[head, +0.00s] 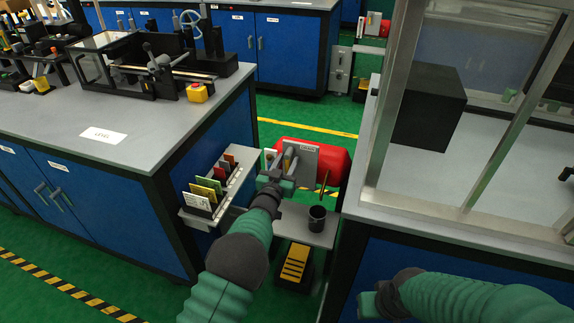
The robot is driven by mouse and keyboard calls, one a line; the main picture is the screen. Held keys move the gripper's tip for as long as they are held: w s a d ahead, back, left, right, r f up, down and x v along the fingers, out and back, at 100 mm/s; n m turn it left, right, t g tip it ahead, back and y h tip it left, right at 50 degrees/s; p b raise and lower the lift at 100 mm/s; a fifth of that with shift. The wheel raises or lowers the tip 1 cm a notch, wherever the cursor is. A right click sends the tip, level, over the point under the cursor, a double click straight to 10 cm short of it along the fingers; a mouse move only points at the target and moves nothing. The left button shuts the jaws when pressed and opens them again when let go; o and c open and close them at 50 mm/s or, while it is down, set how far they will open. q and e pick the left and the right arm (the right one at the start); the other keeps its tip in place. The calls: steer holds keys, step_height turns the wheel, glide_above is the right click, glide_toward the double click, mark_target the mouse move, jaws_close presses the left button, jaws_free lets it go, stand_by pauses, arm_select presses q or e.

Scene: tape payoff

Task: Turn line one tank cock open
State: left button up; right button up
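A red tank (335,162) stands low in the gap between the benches, partly hidden by a grey panel (304,160) with a small label I cannot read for certain. My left gripper (289,160) is in front of this panel, fingers pointing away from me toward its left part. The tank cock cannot be told apart from the gripper's grey fingers here, and contact cannot be judged. Whether the fingers are open or shut is too small to see. My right gripper (368,301) is low at the lower right, before the blue cabinet front, well away from the tank.
A side rack (235,185) with coloured cards is left of my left arm. A small shelf (291,223) carries a dark cup (317,218); a yellow-topped pedal (294,262) is below. A framed bench (460,222) stands right, a machine bench (60,125) left.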

arm_select(q)
steer(key=shift+d, duration=0.15)
steer(key=c, duration=0.3)
jaws_close()
steer(key=shift+f, duration=0.1)
stand_by(0.9)
